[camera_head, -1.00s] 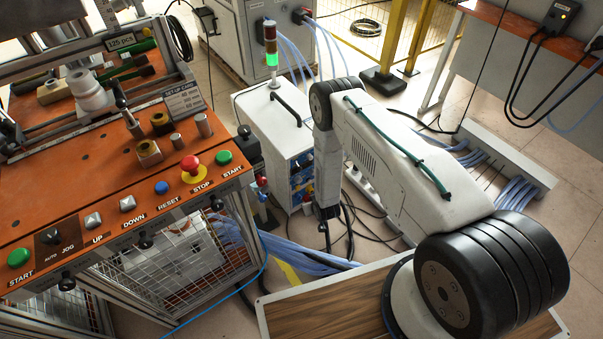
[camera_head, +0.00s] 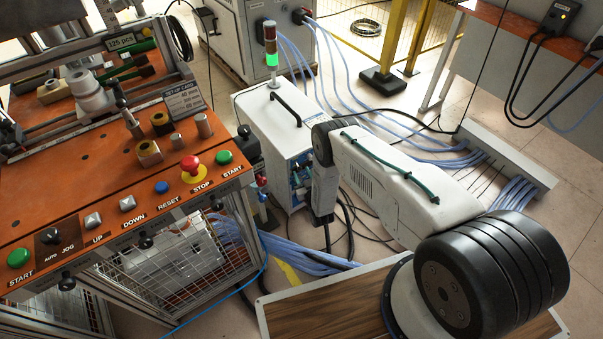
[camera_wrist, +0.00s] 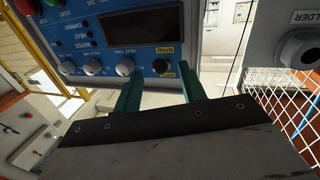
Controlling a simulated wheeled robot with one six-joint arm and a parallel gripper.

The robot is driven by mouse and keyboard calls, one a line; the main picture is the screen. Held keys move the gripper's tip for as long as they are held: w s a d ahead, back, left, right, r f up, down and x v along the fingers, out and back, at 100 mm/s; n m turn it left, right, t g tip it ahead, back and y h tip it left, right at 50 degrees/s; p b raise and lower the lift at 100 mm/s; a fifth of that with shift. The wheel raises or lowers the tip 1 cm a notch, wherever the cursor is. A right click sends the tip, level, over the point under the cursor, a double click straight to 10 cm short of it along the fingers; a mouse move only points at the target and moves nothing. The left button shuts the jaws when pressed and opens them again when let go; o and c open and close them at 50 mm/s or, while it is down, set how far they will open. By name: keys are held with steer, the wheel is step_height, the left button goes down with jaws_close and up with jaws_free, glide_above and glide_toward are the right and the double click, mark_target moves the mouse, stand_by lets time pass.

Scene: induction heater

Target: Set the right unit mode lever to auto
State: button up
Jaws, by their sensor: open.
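The white unit (camera_head: 272,130) with a handle stands on the floor beyond the orange bench. Its front is partly hidden by my arm in the head view. In the wrist view a blue control panel (camera_wrist: 110,52) shows several pale knobs and a dark round control (camera_wrist: 160,66) beside a small yellow label. My gripper (camera_wrist: 158,80) has two green fingers, apart and empty, pointing at the panel's edge near the dark control. I see no contact. In the head view the fingers cannot be made out.
The orange bench (camera_head: 85,170) at left carries coloured buttons and an AUTO/JOG selector (camera_head: 50,237). A signal tower (camera_head: 271,45) glows green. Blue hoses (camera_head: 440,155) lie across the floor. White wire mesh (camera_wrist: 285,100) is at the right in the wrist view.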

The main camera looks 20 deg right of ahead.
mark_target(301, 168)
steer(key=shift+w, duration=0.7)
jaws_close()
steer(key=shift+r, duration=0.15)
step_height(301, 168, up, 3)
steer(key=g, duration=0.2)
steer(key=n+g, duration=0.1)
steer(key=g, duration=0.2)
steer(key=shift+a+f+h, duration=0.1)
steer(key=shift+f+h, duration=0.1)
steer(key=shift+h, duration=0.1)
steer(key=g, duration=0.1)
steer(key=r+g, duration=0.1)
steer(key=g, duration=0.1)
steer(key=n+g+h, duration=0.1)
steer(key=shift+w+a+r, duration=0.1)
steer(key=shift+w+r, duration=0.25)
steer(key=shift+w, duration=0.05)
steer(key=shift+g, duration=0.4)
